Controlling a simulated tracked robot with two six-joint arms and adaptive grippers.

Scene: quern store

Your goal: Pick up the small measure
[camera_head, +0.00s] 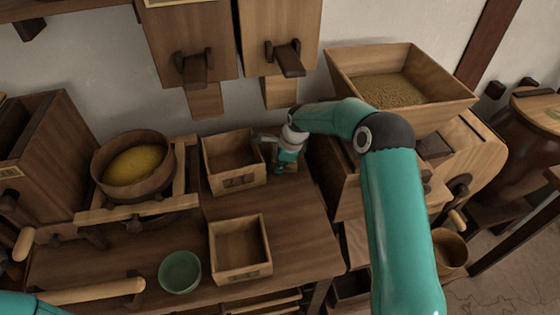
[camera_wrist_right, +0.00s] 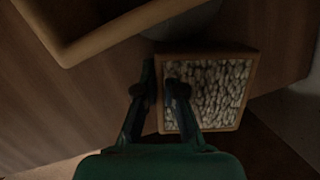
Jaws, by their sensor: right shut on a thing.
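The small measure (camera_wrist_right: 250,68) appears to be the square wooden box of pale, grain-like pieces in the right wrist view. My right gripper (camera_wrist_right: 161,85) is shut on its left wall, one finger outside and one over the inside. In the head view my right gripper (camera_head: 281,168) points down at the bench, just right of the back wooden tray. There the measure is mostly hidden by my arm and I cannot make it out clearly. I cannot tell whether it touches the bench. Only a bit of my left arm shows at the lower left; its gripper is out of view.
An empty back tray (camera_head: 236,184) and front tray (camera_head: 241,274) stand on the bench (camera_head: 300,230). A green bowl (camera_head: 180,272) and a round tub of yellow meal (camera_head: 133,184) are to the left. A grain hopper (camera_head: 440,112) is behind my right arm.

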